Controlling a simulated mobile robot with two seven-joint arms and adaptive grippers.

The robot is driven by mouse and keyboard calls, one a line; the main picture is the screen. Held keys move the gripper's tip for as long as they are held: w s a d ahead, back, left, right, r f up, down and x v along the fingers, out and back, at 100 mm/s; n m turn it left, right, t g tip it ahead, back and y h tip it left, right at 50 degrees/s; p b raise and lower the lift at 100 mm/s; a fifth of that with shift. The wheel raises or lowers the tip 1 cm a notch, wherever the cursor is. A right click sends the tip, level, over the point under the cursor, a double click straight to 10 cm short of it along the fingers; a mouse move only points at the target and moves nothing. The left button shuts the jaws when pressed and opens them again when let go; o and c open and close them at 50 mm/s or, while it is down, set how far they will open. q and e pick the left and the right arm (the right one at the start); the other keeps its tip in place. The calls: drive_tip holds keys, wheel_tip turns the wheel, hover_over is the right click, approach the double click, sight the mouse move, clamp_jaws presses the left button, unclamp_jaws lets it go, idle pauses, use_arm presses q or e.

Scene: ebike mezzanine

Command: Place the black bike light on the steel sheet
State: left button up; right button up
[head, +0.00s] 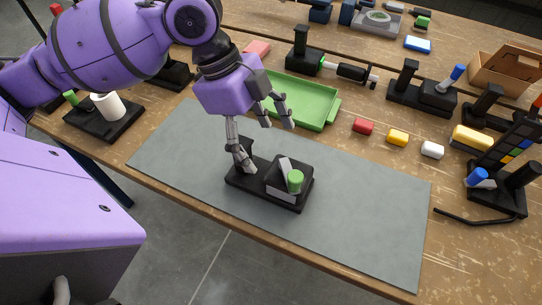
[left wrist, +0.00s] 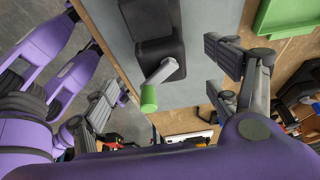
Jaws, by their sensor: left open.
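The grey steel sheet (head: 350,205) lies flat along the table's front edge. On it stands a black device (head: 250,183) with a long base, an upright post, a block and a tilted grey lever with a green end (head: 295,180). The device also shows in the left wrist view (left wrist: 163,50). I cannot tell for sure which thing is the black bike light. My left gripper (head: 268,147) is open and empty above the sheet. One finger overlaps the device's post end in the head view; whether they touch is unclear. My right gripper is not in view.
A green tray (head: 332,106) stands behind the sheet. Other black devices and a cardboard box (head: 505,72) fill the right back. The sheet's right part is clear.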

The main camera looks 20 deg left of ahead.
use_arm(q)
drive_tip(key=v, duration=0.3)
